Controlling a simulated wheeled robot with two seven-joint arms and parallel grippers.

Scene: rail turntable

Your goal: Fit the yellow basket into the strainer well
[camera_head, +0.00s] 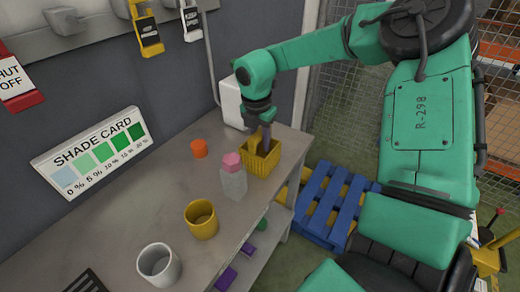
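A yellow square basket (261,157) stands at the far right end of the grey bench, its open top facing up. My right gripper (266,137) points down at the basket, with a finger reaching into or over its opening. The gripper's other finger and the contact with the basket wall are hard to make out. I cannot tell whether the basket rests on the bench or in something. I cannot make out a strainer well. My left gripper is not in view.
A clear bottle with a pink cap (233,175) stands close beside the basket. A white box (231,101) is behind the basket. A blue pallet (331,203) lies beyond the bench.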

